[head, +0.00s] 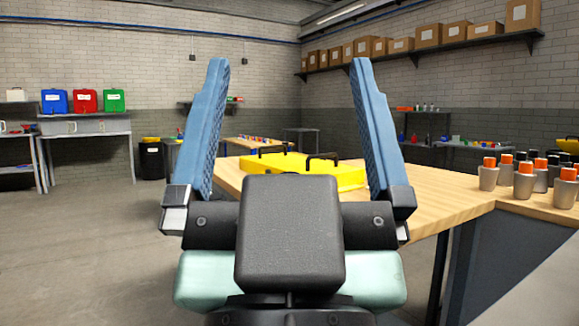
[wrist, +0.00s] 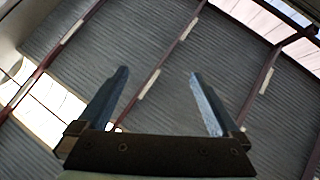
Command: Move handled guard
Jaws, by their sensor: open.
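A yellow guard (head: 347,177) with two black handles (head: 322,158) lies on a wooden table (head: 440,192) ahead of me in the head view. My gripper (head: 288,75) stands in front of it with its two blue fingers pointing up, wide apart and empty. The gripper body hides the guard's near middle part. In the wrist view my open gripper (wrist: 157,75) points at the ceiling, with nothing between the fingers. The guard does not show in the wrist view.
Several grey bottles with orange or black caps (head: 524,183) stand on the table's right part. A shelf with cardboard boxes (head: 428,36) hangs on the back right wall. A left bench (head: 85,127) carries blue, red and green containers. The floor (head: 90,240) at left is clear.

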